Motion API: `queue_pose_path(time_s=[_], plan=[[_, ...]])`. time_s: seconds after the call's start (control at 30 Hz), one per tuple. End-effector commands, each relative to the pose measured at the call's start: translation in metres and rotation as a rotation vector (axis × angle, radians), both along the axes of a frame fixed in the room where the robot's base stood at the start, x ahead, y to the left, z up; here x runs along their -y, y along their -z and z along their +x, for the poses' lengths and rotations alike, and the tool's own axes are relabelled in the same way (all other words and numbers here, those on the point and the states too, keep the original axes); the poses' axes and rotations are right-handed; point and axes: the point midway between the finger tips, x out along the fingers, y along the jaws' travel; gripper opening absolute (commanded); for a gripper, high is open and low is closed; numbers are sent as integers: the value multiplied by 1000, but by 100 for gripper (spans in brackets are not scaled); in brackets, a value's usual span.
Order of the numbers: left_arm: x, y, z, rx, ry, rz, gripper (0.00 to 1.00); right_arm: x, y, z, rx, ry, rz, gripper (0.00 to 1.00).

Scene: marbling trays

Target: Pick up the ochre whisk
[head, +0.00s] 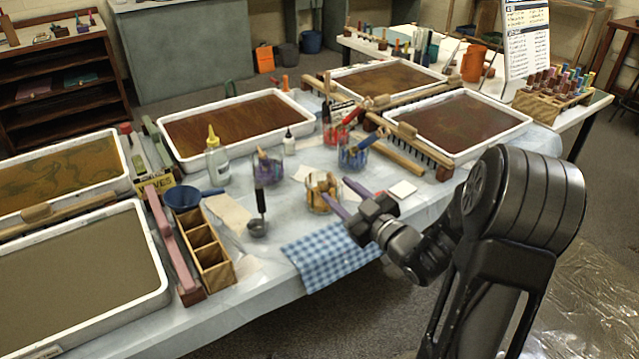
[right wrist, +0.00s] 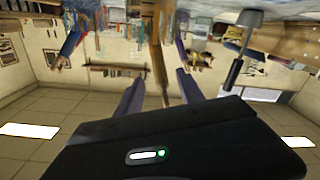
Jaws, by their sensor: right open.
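The ochre whisks stand in a clear glass jar (head: 322,207) near the front edge of the table; their ochre tops (head: 320,183) show above its rim in the head view. My right gripper (head: 344,199) reaches in from the right beside this jar, with its purple fingers apart. In the right wrist view, an ochre whisk handle (right wrist: 157,65) lies between the two open fingers (right wrist: 160,80); I cannot tell whether either finger touches it. My left gripper is not in view.
A blue checked cloth (head: 325,255) lies in front of the jar. A small cup with a dark handle (head: 258,228) stands left of it. Jars of blue whisks (head: 353,155) and purple whisks (head: 268,170) stand behind. Large white trays (head: 160,155) surround the middle of the table.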

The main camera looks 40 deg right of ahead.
Motion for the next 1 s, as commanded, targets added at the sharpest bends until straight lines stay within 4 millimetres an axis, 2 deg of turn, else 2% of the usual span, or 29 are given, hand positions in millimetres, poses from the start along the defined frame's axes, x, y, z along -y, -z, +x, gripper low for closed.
queue_pose_path(time_s=[0.17, 0.43, 0.77, 0.87, 1.0], plan=[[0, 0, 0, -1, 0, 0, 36, 0, 0, 1, -1, -1, 0, 45], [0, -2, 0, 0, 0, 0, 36, -1, 0, 25, -2, 0, 0, 45], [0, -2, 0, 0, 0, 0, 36, -1, 0, 28, -2, 0, 1, 45], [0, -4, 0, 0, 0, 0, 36, -2, 0, 36, -2, -2, 0, 45], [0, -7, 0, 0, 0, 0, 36, -2, 0, 56, -2, -3, 0, 45]])
